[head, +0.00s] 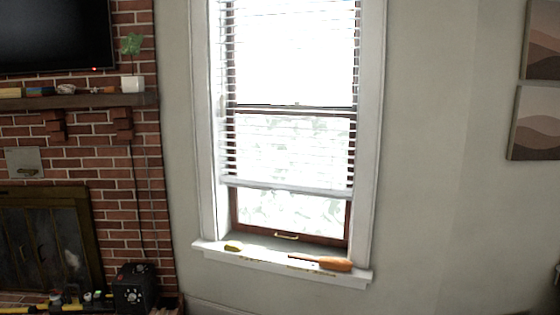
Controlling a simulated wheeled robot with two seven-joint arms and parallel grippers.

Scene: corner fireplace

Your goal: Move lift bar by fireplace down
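A window (290,155) stands to the right of the brick fireplace. White slatted blinds (290,125) hang over it, and their pale bottom bar (290,189) sits slightly tilted in the picture, above the lower part of the glass. Below that bar a strip of bare pane shows. A small brass-coloured handle (286,237) is on the brown lower sash rail, just above the sill. Neither of my grippers is in view.
The white sill (280,262) holds an orange-brown handled object (335,264) and a small yellowish item (233,246). The fireplace (45,235), its mantel (75,101) and a black box (134,287) are at left. Plain wall and framed pictures (535,122) are at right.

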